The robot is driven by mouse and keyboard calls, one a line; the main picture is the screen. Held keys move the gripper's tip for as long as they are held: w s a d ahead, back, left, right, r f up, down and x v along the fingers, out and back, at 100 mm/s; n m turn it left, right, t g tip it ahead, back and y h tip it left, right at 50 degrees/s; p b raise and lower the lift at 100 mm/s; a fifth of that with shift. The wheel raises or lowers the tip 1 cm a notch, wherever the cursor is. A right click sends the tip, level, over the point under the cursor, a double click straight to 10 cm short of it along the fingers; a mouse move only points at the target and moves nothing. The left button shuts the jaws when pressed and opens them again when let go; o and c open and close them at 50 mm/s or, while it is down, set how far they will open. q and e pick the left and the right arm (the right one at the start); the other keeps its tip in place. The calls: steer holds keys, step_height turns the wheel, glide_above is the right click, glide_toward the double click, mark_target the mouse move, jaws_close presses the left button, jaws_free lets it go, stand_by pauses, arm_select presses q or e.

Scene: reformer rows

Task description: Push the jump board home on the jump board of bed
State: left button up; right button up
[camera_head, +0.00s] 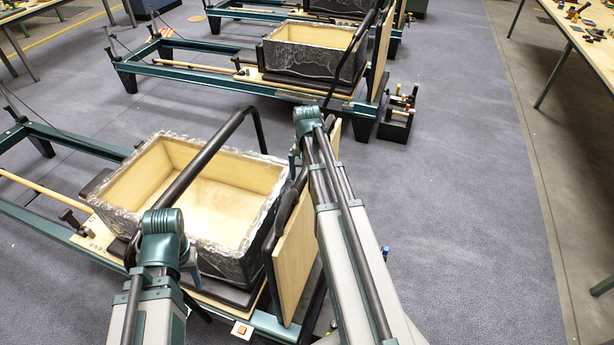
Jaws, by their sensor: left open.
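The jump board (297,258) is a pale upright wooden panel with a dark padded edge at the right end of the near bed (262,322). My right arm crosses in front of its right part, so its lower seating is partly hidden. My left arm reaches in from the bottom left over the near bed's front side. The end of my left gripper (190,266) is mostly hidden behind the arm, beside the box, apart from the board in the picture.
A plastic-wrapped wooden box (205,195) sits on the near bed, with a black bar (212,147) over it. A second bed (200,75) with a similar box stands behind. A black caddy (396,124) stands on the floor.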

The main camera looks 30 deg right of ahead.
steer(key=shift+r, duration=0.1)
step_height(320, 180, up, 14)
steer(key=p, duration=1.3)
steer(key=shift+f+p, duration=0.2)
steer(key=shift+p, duration=0.2)
steer(key=s+a+f+n+b, duration=0.1)
steer(key=s+a+n, duration=0.3)
steer(key=a, duration=0.6)
steer(key=s+a+f+n+b, duration=0.2)
steer(key=s+a+n, duration=0.3)
steer(key=a, duration=0.5)
steer(key=s+a+f+n+h+b, duration=0.1)
steer(key=s+a+f+n+b, duration=0.1)
steer(key=s+a+n, duration=0.2)
steer(key=s+a, duration=0.3)
steer(key=a, duration=0.3)
steer(key=shift+s+a+n, duration=0.25)
steer(key=shift+n, duration=0.15)
steer(key=shift+s+d+f, duration=0.1)
